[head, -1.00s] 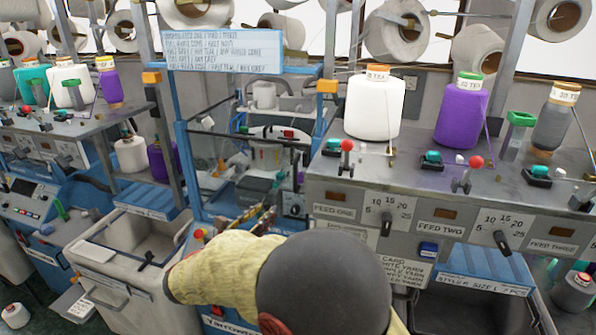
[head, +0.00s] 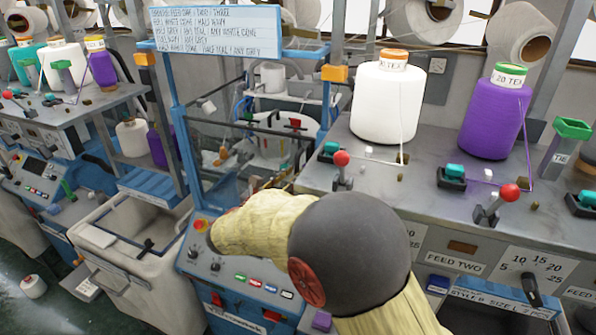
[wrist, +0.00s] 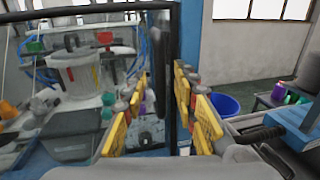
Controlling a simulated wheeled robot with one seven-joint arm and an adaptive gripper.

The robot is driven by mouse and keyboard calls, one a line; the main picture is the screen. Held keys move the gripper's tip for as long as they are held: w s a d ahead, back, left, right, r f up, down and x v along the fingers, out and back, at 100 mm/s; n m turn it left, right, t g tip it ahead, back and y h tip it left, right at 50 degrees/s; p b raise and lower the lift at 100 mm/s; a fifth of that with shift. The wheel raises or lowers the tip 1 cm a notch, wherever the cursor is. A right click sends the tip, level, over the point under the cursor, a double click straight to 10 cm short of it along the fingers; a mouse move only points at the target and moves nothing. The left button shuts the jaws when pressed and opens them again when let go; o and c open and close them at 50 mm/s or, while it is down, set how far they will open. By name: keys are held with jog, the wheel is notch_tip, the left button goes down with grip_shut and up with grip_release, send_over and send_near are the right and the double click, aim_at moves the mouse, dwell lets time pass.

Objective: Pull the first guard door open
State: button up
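The guard door is a clear panel with a thin dark frame (head: 250,128), set between blue posts on the middle machine. In the wrist view its dark upright edge (wrist: 174,60) stands between my yellow finger pads. My gripper (wrist: 161,88) is open, with one finger on each side of that edge; I cannot tell whether a pad touches it. In the head view my arm hides most of the gripper and the lower part of the door. How far the door stands from its frame is unclear.
A white yarn cone (head: 385,105) and a purple cone (head: 495,118) stand on the grey feed table (head: 420,190) at right, near red-knobbed levers. A grey bin (head: 140,215) stands at left. The wrist view shows a blue bucket (wrist: 223,104) on the floor.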

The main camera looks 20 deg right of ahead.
jog(key=shift+x, duration=1.2)
jog(key=shift+c, duration=0.9)
grip_shut()
jog(key=shift+a, duration=0.1)
